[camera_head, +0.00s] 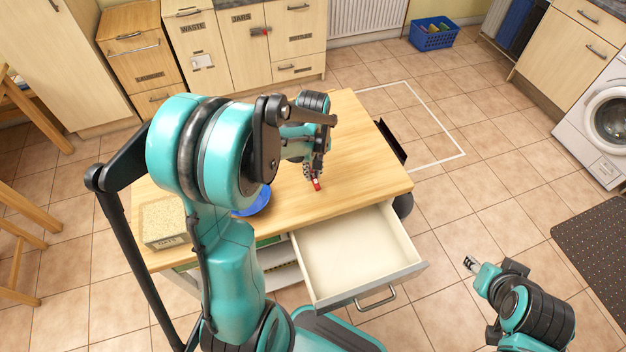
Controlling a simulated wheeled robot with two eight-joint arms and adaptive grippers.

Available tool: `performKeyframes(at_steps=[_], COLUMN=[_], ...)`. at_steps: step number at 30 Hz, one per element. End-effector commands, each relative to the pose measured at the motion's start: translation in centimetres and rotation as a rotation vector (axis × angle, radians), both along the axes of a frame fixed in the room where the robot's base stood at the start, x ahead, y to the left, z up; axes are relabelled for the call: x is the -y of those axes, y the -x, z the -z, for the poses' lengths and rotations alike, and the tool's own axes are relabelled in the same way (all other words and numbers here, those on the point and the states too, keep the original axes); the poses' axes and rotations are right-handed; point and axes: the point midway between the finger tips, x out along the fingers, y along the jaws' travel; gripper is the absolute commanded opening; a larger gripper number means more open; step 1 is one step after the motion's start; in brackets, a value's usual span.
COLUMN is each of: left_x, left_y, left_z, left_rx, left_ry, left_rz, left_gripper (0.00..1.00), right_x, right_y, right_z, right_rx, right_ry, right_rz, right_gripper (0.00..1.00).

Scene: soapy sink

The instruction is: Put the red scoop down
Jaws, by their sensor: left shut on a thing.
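The red scoop (317,186) is a small red piece at the tips of my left gripper (313,173), over the wooden worktop (360,150). My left gripper points down and is shut on the scoop. Part of the scoop is hidden by the fingers. I cannot tell whether the scoop touches the worktop. My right gripper (469,264) is out over the floor at the lower right, away from the worktop, and looks empty. Its fingers are too small to tell if they are apart.
A blue bowl (254,203) and a box marked OATS (163,222) stand on the worktop's left part, partly behind my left arm. An empty drawer (352,252) is pulled out at the front. The worktop right of the scoop is clear.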

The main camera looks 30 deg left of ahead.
Motion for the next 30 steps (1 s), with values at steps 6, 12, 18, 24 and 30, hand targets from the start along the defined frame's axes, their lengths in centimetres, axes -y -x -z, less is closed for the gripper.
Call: performKeyframes(at_steps=[6,12,18,24,30], left_x=[0.0,0.1,0.1,0.1,0.1], left_y=[0.0,0.0,0.0,0.0,0.0], left_z=[3.4,3.7,4.0,4.0,4.0], left_rx=[0.000,0.000,0.000,0.000,0.000], left_ry=[0.000,0.000,0.000,0.000,0.000], left_rz=[0.000,0.000,0.000,0.000,0.000], left_gripper=[0.00,0.00,0.00,0.35,0.35], right_x=[0.0,0.0,0.0,0.0,0.0], right_y=[0.0,0.0,0.0,0.0,0.0], right_z=[1.6,1.5,1.9,1.8,1.8], right_rx=[0.000,0.000,0.000,0.000,0.000], right_ry=[0.000,0.000,0.000,0.000,0.000], right_rz=[0.000,0.000,0.000,0.000,0.000], right_gripper=[0.40,0.40,0.40,0.40,0.40])
